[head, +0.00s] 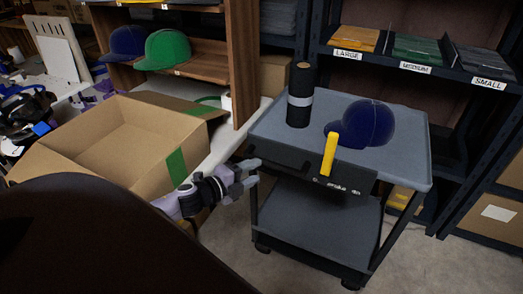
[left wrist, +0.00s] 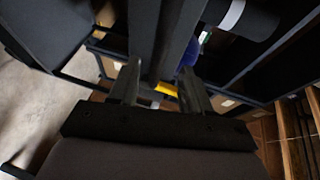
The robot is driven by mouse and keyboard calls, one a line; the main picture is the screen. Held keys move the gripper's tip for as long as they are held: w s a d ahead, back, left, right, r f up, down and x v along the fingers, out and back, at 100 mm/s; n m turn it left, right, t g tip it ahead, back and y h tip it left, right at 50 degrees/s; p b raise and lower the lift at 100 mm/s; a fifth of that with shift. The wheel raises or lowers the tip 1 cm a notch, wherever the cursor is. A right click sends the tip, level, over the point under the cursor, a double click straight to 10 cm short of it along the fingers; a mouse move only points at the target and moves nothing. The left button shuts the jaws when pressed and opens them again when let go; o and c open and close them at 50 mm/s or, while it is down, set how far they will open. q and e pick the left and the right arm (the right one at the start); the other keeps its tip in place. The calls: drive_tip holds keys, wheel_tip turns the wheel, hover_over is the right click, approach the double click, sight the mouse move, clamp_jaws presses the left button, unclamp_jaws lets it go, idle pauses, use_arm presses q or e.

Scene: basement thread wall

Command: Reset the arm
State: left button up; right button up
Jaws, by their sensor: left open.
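My left gripper (head: 252,173) comes in from the left, between the cardboard box and the grey cart. Its fingers are apart and empty, pointing toward the cart's front left edge. In the left wrist view the two fingers (left wrist: 156,92) stand apart with the cart's edge beyond them. My right gripper does not show in either view.
A grey cart (head: 410,152) carries a blue cap (head: 368,124), a black roll (head: 299,100) and a yellow-handled item (head: 329,155). An open cardboard box (head: 60,154) stands left. Shelves with a green cap (head: 165,50) and labelled stacks (head: 416,50) stand behind. Floor shows by the cart.

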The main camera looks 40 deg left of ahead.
use_arm(q)
drive_tip(key=s+d+f+n+g+p, duration=0.2)
drive_tip(key=s+d+n+g+p, duration=0.3)
drive_tip(key=s+d+n+p, duration=0.4)
drive_tip(key=s+d+n, duration=0.7)
drive_tip(key=s+d, duration=0.2)
drive_tip(key=shift+s+d+n, duration=0.15)
drive_tip(key=shift+s+n, duration=0.15)
drive_tip(key=shift+n, duration=0.1)
idle(0.8)
